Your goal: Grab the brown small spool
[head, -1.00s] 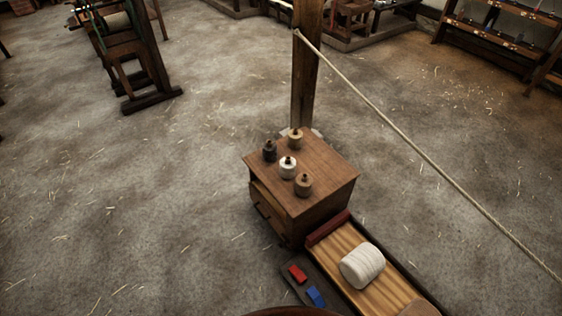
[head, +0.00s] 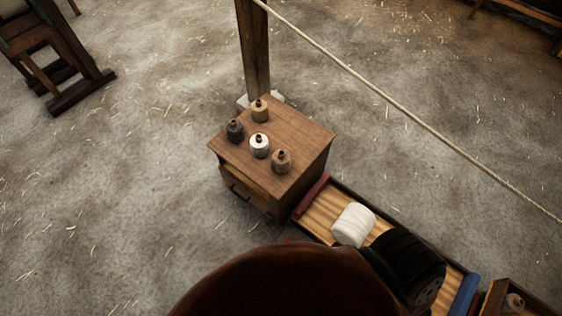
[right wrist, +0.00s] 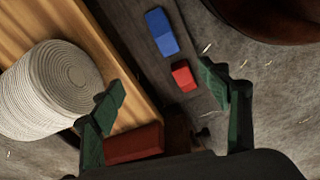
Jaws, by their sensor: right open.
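The brown small spool (head: 281,161) stands upright on the near right part of the wooden cabinet's top (head: 300,130) in the head view. Close to it on the same top stand a white spool (head: 260,147), a dark spool (head: 235,131) and a tan spool (head: 260,111). My right gripper (right wrist: 168,100) shows in the right wrist view with its green fingers spread wide and nothing between them in its grasp. It is above the bench area, away from the cabinet-top spools, which are not in that view. My left gripper is not in view.
A long tray (head: 320,212) beside the cabinet holds a large white rope coil (head: 353,224). Red (right wrist: 183,76) and blue (right wrist: 161,31) blocks lie beside it. A post (head: 253,50) stands behind the cabinet, and a taut rope (head: 400,103) crosses above.

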